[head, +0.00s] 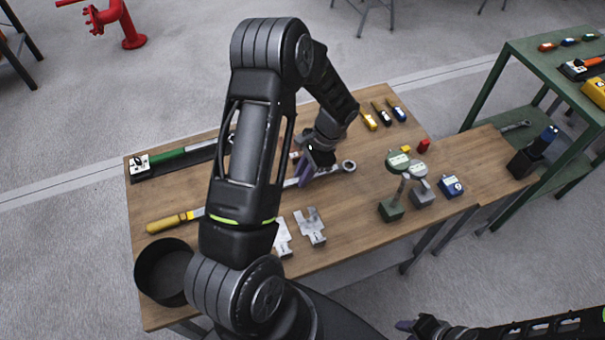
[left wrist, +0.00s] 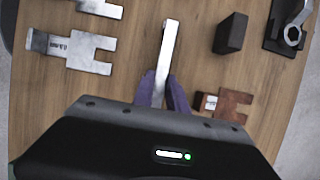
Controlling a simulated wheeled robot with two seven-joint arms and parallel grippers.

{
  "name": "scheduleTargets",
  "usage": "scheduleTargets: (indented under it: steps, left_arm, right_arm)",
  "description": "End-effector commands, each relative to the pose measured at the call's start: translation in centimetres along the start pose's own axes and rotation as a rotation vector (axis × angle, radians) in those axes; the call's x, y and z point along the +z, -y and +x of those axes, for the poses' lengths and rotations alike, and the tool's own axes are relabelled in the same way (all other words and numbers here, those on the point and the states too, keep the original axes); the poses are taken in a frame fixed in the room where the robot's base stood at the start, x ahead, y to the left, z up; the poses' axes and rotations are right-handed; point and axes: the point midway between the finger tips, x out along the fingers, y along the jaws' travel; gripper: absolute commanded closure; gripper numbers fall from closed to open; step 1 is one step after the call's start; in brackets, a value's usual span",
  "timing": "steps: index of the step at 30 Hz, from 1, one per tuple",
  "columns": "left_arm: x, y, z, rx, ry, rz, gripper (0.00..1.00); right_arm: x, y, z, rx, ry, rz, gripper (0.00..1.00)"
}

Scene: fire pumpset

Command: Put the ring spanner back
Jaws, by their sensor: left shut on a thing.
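The ring spanner (head: 348,166) is a long silver bar with a ring at its right end in the head view. My left gripper (head: 318,160) is shut on its shaft, with the ring sticking out to the right. In the left wrist view, the purple fingers (left wrist: 166,95) pinch the bar (left wrist: 168,52), whose plain end points away from the camera; the ring is hidden there. I cannot tell whether the spanner touches the wooden table. My right gripper (head: 418,327) is low at the bottom right of the head view, away from the table's objects; its opening is unclear.
A green-handled wrench (head: 172,155) lies in a black cradle at the far left. A dark block (left wrist: 230,33) and brown shim (left wrist: 235,107) lie near the spanner.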

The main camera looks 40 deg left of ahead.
Motion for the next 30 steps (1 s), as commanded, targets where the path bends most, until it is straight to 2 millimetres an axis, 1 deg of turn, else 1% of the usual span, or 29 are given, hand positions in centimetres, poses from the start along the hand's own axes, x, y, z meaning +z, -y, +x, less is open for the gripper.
scheduleTargets:
  steps: [3,4,11,18,21,23,26,30]
  left_arm:
    - [-0.2,0.0,0.4,0.0,0.0,0.0,1.0]
    - [-0.1,0.0,0.2,0.0,0.0,0.0,0.8]
    - [-0.1,0.0,0.2,0.0,0.0,0.0,0.61]
    - [-0.1,0.0,0.2,0.0,0.0,0.0,0.6]
    - [0.1,0.0,-0.2,0.0,0.0,0.0,0.6]
    - [0.0,0.0,-0.4,-0.001,-0.001,0.0,0.6]
    - [-0.1,0.1,-1.6,-0.002,-0.003,-0.002,0.6]
    - [-0.1,0.1,-4.1,-0.003,-0.004,0.0,0.6]
  right_arm:
    - [0.0,-0.1,0.3,0.0,0.0,0.0,0.68]
    - [0.0,-0.1,0.2,0.0,0.0,0.0,0.68]
    - [0.0,-0.1,0.2,0.0,0.0,0.0,0.68]
    - [0.0,-0.1,0.2,0.0,0.0,0.0,0.68]
    - [0.0,0.1,-0.1,0.0,0.0,0.0,0.68]
    - [0.0,0.0,0.0,0.0,0.0,0.0,0.68]
    - [0.0,-0.1,0.1,0.0,0.0,0.0,0.68]
    - [0.0,-0.1,0.3,0.0,0.0,0.0,0.68]
